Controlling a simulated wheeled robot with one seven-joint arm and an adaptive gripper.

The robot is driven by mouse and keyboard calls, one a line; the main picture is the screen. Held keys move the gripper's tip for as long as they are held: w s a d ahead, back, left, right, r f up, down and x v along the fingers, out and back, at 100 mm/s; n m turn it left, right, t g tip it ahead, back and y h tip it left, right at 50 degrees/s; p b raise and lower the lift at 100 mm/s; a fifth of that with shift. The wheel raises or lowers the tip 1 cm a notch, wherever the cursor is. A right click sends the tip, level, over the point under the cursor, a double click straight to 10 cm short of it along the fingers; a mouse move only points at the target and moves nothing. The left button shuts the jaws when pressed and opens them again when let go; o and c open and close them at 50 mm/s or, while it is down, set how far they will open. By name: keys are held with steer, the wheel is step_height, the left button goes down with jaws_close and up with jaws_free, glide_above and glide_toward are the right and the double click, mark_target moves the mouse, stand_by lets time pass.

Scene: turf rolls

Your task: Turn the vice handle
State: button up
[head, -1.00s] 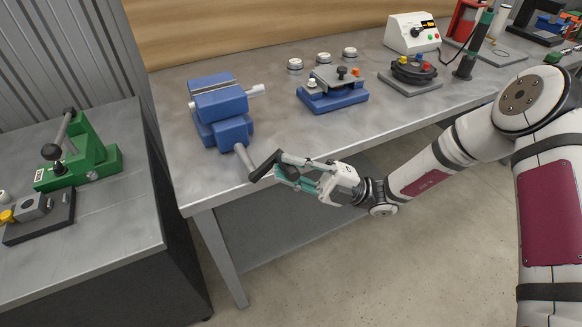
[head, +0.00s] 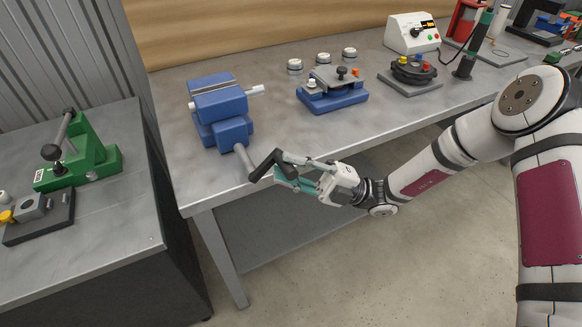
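A blue vice (head: 220,108) stands on the steel workbench near its front left corner. Its grey screw (head: 243,158) sticks out toward the front edge and ends in a dark crank handle (head: 264,165). The crank reaches to the right, into the space between my gripper's fingers. My gripper (head: 287,172) is at the bench's front edge, with its fingers on either side of the crank's outer end. The fingers hide the crank's grip, and I cannot tell whether they press on it.
A blue fixture (head: 333,91) and a round dark fixture (head: 411,72) stand farther right on the workbench (head: 290,133). A green toggle press (head: 84,153) sits on the separate left table. Open floor lies in front of the bench.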

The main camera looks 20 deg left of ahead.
steer(key=o, duration=0.3)
steer(key=shift+f, duration=0.55)
steer(key=shift+o, duration=0.2)
steer(key=shift+w+r, duration=0.1)
steer(key=shift+r, duration=0.05)
steer(key=v, duration=1.2)
steer(key=shift+r, duration=0.1)
